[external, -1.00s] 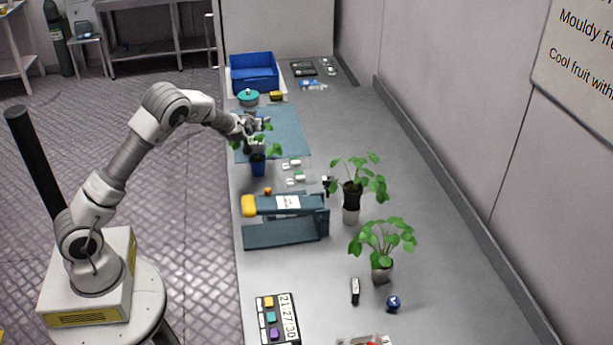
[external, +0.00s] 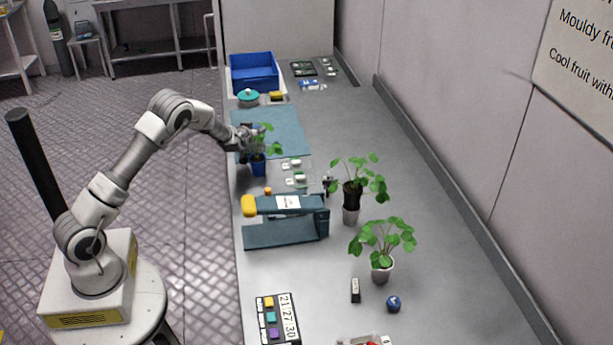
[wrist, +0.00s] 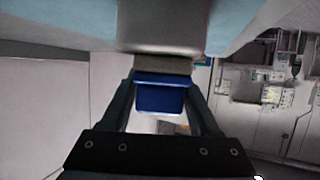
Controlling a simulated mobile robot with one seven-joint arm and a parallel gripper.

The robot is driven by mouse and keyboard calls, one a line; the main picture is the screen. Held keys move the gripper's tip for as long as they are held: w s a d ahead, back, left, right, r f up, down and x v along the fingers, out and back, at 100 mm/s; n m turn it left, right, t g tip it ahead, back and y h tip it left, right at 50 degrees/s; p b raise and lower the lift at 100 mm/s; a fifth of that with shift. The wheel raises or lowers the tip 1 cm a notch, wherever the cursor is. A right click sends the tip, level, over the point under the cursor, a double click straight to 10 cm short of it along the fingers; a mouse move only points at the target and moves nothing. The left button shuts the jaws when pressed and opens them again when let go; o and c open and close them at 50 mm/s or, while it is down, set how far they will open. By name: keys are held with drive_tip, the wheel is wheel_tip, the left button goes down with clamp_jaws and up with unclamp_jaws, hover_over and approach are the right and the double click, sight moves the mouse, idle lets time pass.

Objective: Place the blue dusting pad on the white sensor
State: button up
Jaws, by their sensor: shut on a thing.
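In the wrist view my gripper (wrist: 162,76) is shut on a blue block-like thing, which looks like the blue dusting pad (wrist: 160,98). A grey-brown strip runs along the pad's top edge, close to a pale grey surface above.
A dark teal stand with a yellow end (external: 286,241) is on the near side. Two potted plants (external: 351,214) (external: 381,276) stand to the right. The blue mat (external: 285,125) is mostly clear. A blue crate (external: 254,84) is at the back. The bench's right side is largely free.

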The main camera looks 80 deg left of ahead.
drive_tip(key=shift+f, duration=0.2)
drive_tip(key=o, duration=1.4)
drive_tip(key=shift+r, duration=0.1)
drive_tip(key=shift+r, duration=0.25)
drive_tip(key=v, duration=1.2)
drive_tip(key=shift+w, duration=0.1)
